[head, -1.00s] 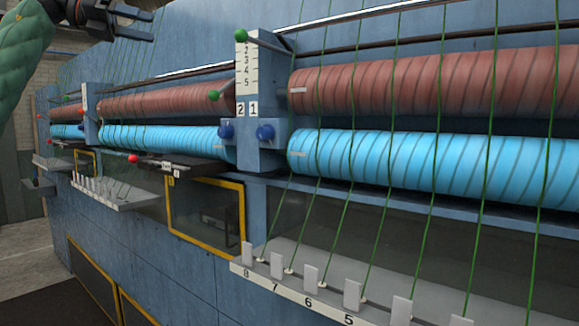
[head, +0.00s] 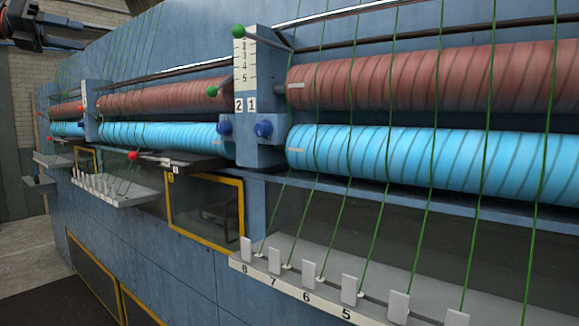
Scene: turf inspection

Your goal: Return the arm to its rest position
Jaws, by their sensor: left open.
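My left gripper (head: 78,33) shows at the top left corner of the head view, dark, with its jaws apart and nothing between them. It is partly cut off by the picture's edges. It hangs in the air before the far left part of the blue machine (head: 150,235), apart from the rollers as far as I can tell. My right gripper is not in view.
The machine carries red rollers (head: 420,82) above blue rollers (head: 430,160), with green threads running down to a numbered ledge (head: 285,277). Knobs and a small tray (head: 115,190) stick out from its front. The floor (head: 25,260) at left is clear.

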